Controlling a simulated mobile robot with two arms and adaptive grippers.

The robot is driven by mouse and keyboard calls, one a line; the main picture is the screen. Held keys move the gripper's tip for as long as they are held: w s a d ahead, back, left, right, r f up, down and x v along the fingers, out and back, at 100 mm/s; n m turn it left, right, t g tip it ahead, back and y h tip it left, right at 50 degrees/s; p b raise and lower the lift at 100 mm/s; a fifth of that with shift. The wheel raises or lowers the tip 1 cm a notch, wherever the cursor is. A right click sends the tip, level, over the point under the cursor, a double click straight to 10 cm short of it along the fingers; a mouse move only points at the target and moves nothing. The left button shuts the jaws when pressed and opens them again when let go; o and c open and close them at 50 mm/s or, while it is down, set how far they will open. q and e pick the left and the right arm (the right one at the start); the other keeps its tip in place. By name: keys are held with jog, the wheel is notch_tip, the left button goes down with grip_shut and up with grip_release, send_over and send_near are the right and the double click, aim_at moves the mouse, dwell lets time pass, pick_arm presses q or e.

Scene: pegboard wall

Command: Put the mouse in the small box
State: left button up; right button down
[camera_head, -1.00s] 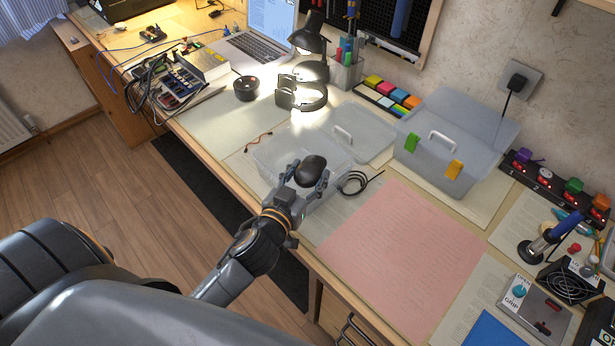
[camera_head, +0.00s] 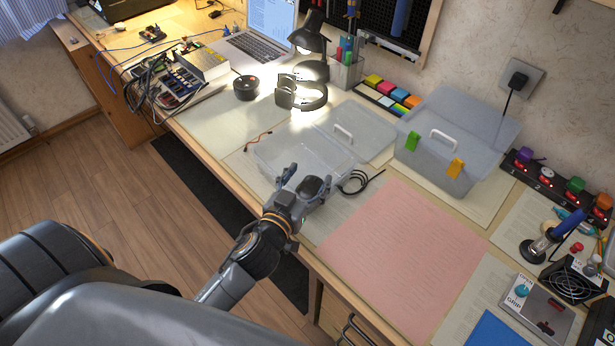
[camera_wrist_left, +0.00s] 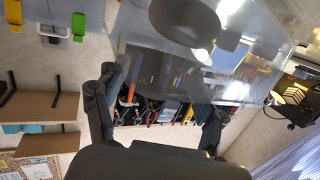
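The small box (camera_head: 275,158) is a clear open tub on the desk, in the middle of the head view. The mouse (camera_head: 315,184) is dark and rounded, at the box's near right corner, partly covered by my left gripper (camera_head: 305,183). In the left wrist view the mouse (camera_wrist_left: 185,22) shows at the top, against the see-through plastic. The fingers of my left gripper (camera_wrist_left: 158,105) are spread wide with nothing between them, and the mouse is beyond them. It looks to be inside the box, though the near wall is partly hidden. My right gripper is not in view.
A clear lid (camera_head: 365,133) with a white handle lies right of the small box. A larger clear box (camera_head: 422,160) with green and orange clips stands farther right. A coiled black cable (camera_head: 355,183) lies beside the small box. A pink mat (camera_head: 405,255) leaves open room.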

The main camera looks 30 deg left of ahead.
pick_arm(q)
jog(key=shift+s+f, duration=0.15)
jog(key=shift+f, duration=0.3)
jog(key=shift+s+r+p, duration=0.1)
jog(key=shift+r+p, duration=0.45)
jog(key=shift+r, duration=0.1)
jog(key=s+r+b, duration=0.2)
jog(key=s, duration=0.9)
jog(key=shift+s+b, duration=0.2)
jog(key=shift+b, duration=0.1)
